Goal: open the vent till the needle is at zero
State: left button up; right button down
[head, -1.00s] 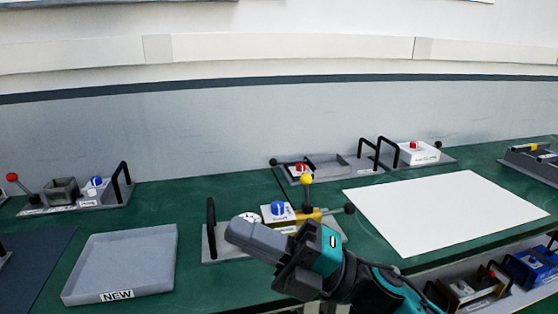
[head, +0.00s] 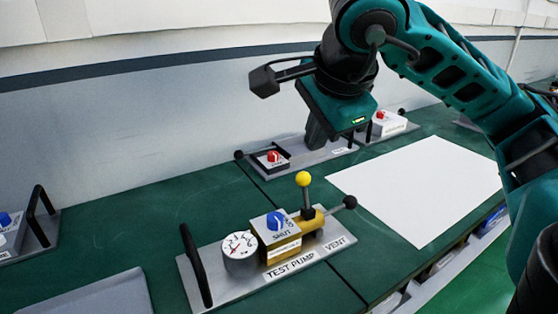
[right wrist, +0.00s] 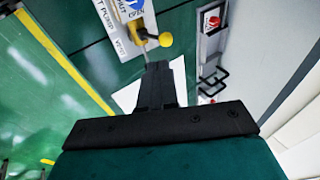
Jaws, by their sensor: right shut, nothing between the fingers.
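The test pump (head: 262,262) is a grey plate with a white dial gauge (head: 239,246), a blue knob (head: 275,221) on a brass block, and an upright yellow-ball lever (head: 303,180). A black-ball lever (head: 349,202) sticks out at its right end, by the VENT label (head: 335,243). The gauge has a red needle, but its reading is too small to tell. My right gripper (head: 317,142) is shut and empty, pointing down above and behind the pump, apart from it. In the right wrist view its closed fingers (right wrist: 160,70) show below the yellow ball (right wrist: 165,40).
A red-knob unit (head: 273,157) and a white box with a red knob (head: 387,121) stand behind the pump. A white sheet (head: 415,190) lies to its right. A grey tray (head: 100,295) is at front left. Green tabletop is clear between them.

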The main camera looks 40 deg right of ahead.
jog(key=b, duration=0.6)
send_near(305, 175)
jog(key=f, duration=0.2)
jog(key=w+f, duration=0.1)
jog(key=w+d+f, duration=0.1)
jog(key=f, duration=0.1)
jog(key=shift+w+h+b, duration=0.1)
jog(key=shift+h+b, duration=0.2)
jog(key=shift+b, duration=0.05)
jog(key=shift+w+d+f, duration=0.1)
jog(key=shift+w+f, duration=0.3)
jog(key=shift+f, duration=0.15)
jog(key=shift+d+f, duration=0.1)
jog(key=shift+d, duration=0.05)
